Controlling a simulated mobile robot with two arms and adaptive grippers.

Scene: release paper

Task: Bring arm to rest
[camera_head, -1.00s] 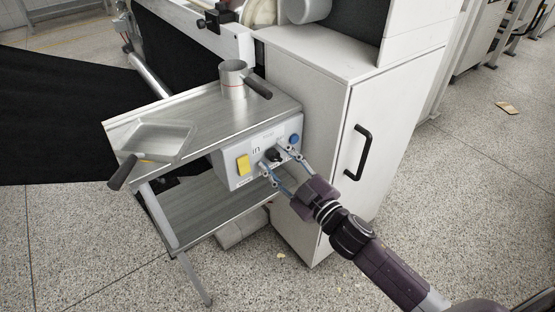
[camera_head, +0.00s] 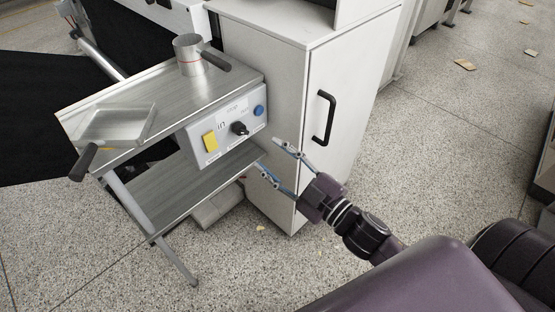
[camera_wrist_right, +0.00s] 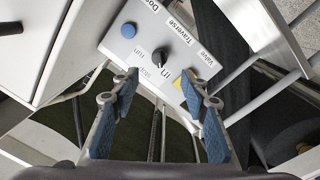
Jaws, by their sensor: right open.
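My right gripper (camera_head: 268,159) is open and empty, in front of the white cabinet and clear of the control box (camera_head: 228,122). The box hangs under the steel shelf and carries a yellow button (camera_head: 210,142), a black knob (camera_head: 240,128) and a blue button (camera_head: 259,110). In the right wrist view, the open fingers (camera_wrist_right: 161,85) point toward the box, with its black knob (camera_wrist_right: 161,55) and blue button (camera_wrist_right: 128,30) beyond them. The left gripper is out of view.
A steel cup with a dark handle (camera_head: 190,56) and a shallow scoop (camera_head: 116,125) sit on the shelf (camera_head: 150,85). The white cabinet (camera_head: 345,85) with a black handle (camera_head: 323,118) stands close behind the gripper.

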